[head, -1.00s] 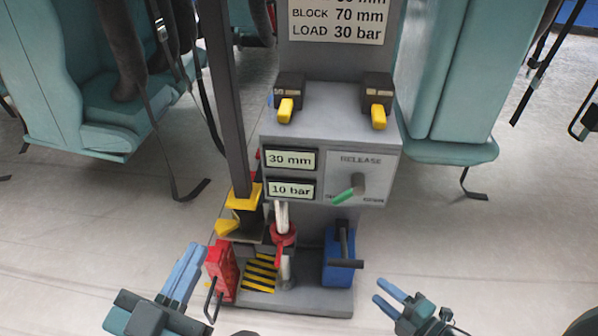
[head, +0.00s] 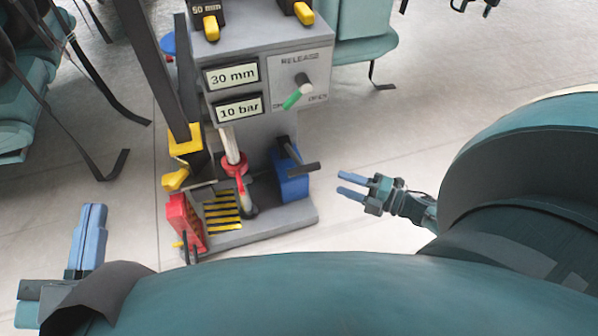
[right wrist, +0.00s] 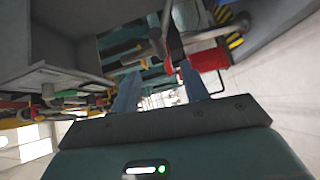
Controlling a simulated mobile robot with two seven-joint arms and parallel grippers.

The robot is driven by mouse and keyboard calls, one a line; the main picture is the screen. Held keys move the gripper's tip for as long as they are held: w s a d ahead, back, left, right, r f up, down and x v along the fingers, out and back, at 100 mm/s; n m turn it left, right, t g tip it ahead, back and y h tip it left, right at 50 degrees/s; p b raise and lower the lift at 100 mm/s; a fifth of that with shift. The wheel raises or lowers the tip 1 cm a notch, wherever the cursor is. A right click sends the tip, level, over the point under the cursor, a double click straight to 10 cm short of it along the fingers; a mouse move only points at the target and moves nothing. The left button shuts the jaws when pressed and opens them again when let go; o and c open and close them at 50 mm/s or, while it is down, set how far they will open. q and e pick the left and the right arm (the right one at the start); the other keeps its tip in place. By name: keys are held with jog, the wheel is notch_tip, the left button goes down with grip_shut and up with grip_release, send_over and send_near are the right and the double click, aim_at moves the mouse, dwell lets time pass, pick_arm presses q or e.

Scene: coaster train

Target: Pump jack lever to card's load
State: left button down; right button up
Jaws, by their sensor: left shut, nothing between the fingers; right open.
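The jack stand shows a blue pump block (head: 292,184) at its lower right, with a black lever (head: 296,160) sticking out of it. Two readouts on the grey box say 30 mm (head: 231,76) and 10 bar (head: 238,108). The green-tipped release lever (head: 296,96) points down and left. My right gripper (head: 345,184) is open and empty, right of the blue pump and apart from it. Its blue fingers also show in the right wrist view (right wrist: 160,98). My left gripper (head: 96,208) is shut and empty, left of the stand. The card with the load is outside the current views.
A red block (head: 186,222), a striped plate (head: 222,210), a red-collared post (head: 234,165) and a yellow bracket (head: 184,148) crowd the stand's base. Yellow-handled valves (head: 211,28) sit on top. Teal seats (head: 362,40) with hanging straps stand behind.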

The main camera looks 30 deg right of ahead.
aim_at(294, 156)
jog(key=b+x, duration=0.3)
jog(key=x, duration=0.8)
jog(key=shift+w+a+f, duration=0.1)
jog(key=shift+w, duration=0.25)
pick_arm(q)
jog(key=r+m+h, duration=0.1)
jog(key=r+m+t+h, duration=0.1)
jog(key=r+m+h, duration=0.1)
jog(key=r, duration=0.1)
jog(key=shift+w+a, duration=0.15)
jog(key=shift+w, duration=0.25)
pick_arm(e)
jog(key=shift+w+a, duration=0.25)
jog(key=shift+w, duration=0.1)
grip_shut()
